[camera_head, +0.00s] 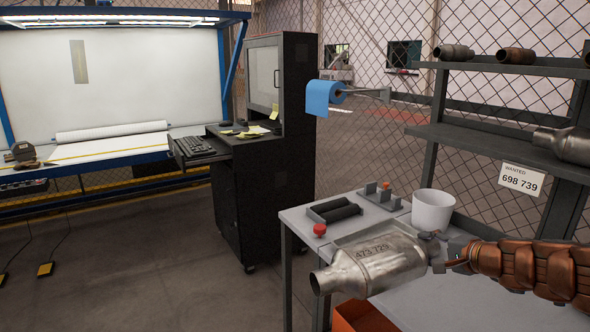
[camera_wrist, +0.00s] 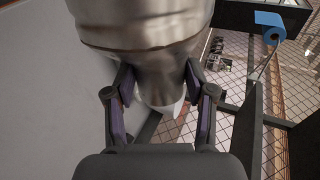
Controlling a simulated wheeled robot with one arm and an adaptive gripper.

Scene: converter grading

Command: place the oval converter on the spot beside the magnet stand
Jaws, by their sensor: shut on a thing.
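The oval converter (camera_head: 372,266) is a silver metal can stamped 473 729, with an open pipe end facing left. My gripper (camera_head: 437,250) is shut on the narrow neck at its right end. The converter is held over the front part of the grey workbench (camera_head: 296,216) and appears raised above it. In the wrist view, the converter (camera_wrist: 140,28) fills the top middle, with its neck between the fingers of my gripper (camera_wrist: 160,88). A small fixture with grey upright blocks and a red knob (camera_head: 378,195), possibly the magnet stand, is at the bench's back. The spot cannot be made out.
A white bucket (camera_head: 433,211), a black tray (camera_head: 334,211) and a red button (camera_head: 320,230) are on the bench. An orange bin (camera_head: 362,318) is below. Shelves (camera_head: 500,140) with several converters and a 698 739 sign (camera_head: 522,180) stand right. Open floor lies left.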

